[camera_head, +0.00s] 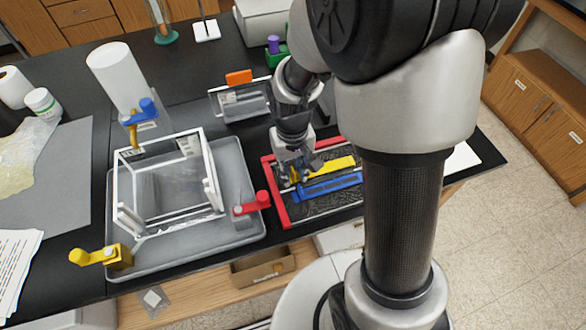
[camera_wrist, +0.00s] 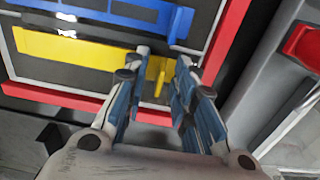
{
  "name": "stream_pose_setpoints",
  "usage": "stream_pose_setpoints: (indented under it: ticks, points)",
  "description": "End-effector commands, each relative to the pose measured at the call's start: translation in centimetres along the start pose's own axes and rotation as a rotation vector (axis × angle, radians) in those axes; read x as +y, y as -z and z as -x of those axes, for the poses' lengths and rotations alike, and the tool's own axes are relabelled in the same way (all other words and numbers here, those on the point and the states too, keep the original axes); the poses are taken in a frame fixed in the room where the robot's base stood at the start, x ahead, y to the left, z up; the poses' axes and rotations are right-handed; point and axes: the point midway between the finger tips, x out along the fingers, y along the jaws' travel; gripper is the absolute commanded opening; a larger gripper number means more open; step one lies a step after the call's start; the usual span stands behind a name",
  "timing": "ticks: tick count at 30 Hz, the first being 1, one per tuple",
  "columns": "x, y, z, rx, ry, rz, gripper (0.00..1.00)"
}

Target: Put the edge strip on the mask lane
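A yellow strip (camera_head: 338,166) and a blue strip (camera_head: 332,186) lie in a dark tray with a red rim (camera_head: 282,208), right of the white extrusion frame. No label shows which strip is the edge strip or where the mask lane is. My gripper (camera_head: 297,177) is low over the left end of the strips. In the wrist view, the fingers of my gripper (camera_wrist: 167,68) are apart, around or just above a small yellow tab at the end of the yellow strip (camera_wrist: 75,52). Contact cannot be told. The blue strip (camera_wrist: 125,15) lies beyond it.
The white frame (camera_head: 206,158) stands in a grey tray (camera_head: 240,165) with blue (camera_head: 148,108), red (camera_head: 251,205) and yellow (camera_head: 100,256) clamps around it. A small clear panel with an orange clip (camera_head: 239,77) stands behind. A white roll (camera_head: 118,78) stands back left.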

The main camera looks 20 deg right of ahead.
Motion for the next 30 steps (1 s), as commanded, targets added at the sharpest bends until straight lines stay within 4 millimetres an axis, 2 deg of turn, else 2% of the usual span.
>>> stream_pose_setpoints:
  ticks: [5, 15, 19, 23, 26, 30]
  points:
    - [0.0, 0.1, 2.0, 0.003, 0.0, 0.0, 0.25]
    - [0.0, 0.1, 9.3, 0.005, 0.0, 0.0, 0.25]
    - [0.0, 0.1, 11.1, 0.003, 0.0, 0.0, 0.25]
    - [0.0, 0.0, 12.2, 0.003, 0.0, 0.0, 0.25]
    - [0.0, -0.4, 13.3, 0.018, 0.001, 0.0, 0.25]
    - [0.1, -2.1, 16.5, 0.081, 0.002, -0.002, 0.25]
